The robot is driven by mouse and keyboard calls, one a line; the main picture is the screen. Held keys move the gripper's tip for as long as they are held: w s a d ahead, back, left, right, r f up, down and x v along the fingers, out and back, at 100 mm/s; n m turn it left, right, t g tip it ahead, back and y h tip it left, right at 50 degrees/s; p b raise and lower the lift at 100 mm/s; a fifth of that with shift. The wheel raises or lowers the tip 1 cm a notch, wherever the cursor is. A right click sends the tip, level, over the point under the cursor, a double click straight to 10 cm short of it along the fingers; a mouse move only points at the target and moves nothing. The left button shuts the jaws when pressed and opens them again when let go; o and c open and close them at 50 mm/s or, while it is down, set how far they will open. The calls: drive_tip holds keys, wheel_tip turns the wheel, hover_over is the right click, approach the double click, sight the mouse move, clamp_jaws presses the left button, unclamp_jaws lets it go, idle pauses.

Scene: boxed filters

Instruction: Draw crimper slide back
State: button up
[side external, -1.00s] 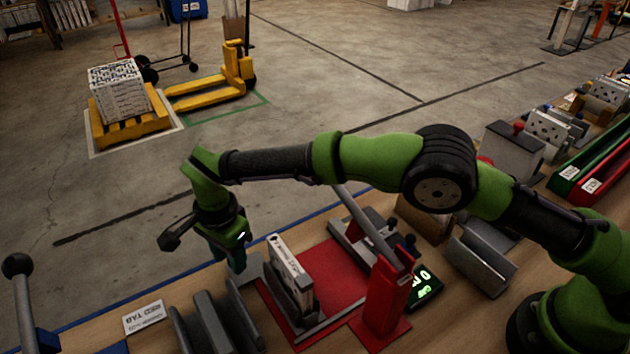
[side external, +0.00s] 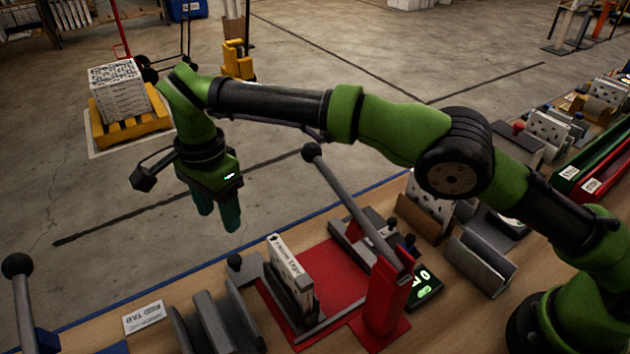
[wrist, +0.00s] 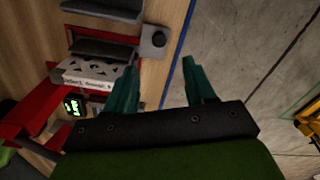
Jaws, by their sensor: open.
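The red crimper base (side external: 334,262) sits on the bench with a red post (side external: 385,300) and a long grey lever (side external: 350,205) slanting up to a black ball. A white printed box (side external: 289,262) stands upright in a grey holder on it; it also shows in the wrist view (wrist: 88,80). My gripper (side external: 219,222) is open and empty, above and apart from the knob, over the bench's far edge.
Another black-balled lever (side external: 18,268) rises at far left.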

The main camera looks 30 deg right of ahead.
drive_tip(key=shift+r, duration=2.3)
drive_tip(key=d+r+n+t+y, duration=0.1)
drive_tip(key=d+r, duration=0.4)
drive_tip(key=d, duration=0.3)
drive_tip(key=d+r+n+t+y, duration=0.1)
drive_tip(key=d+r+n, duration=0.1)
drive_tip(key=d+r, duration=0.35)
drive_tip(key=d+r+n, duration=0.1)
drive_tip(key=d+r, duration=0.2)
drive_tip(key=d, duration=0.6)
drive_tip(key=s+d+n+t+y, duration=0.1)
drive_tip(key=s+d+n+t, duration=0.2)
drive_tip(key=s+d, duration=0.7)
drive_tip(key=s+d+f+n+t+h, duration=0.1)
drive_tip(key=s+d+f+n+t, duration=0.1)
drive_tip(key=s+f, duration=0.6)
drive_tip(key=s, duration=0.2)
drive_tip(key=shift+s+d+f, duration=0.35)
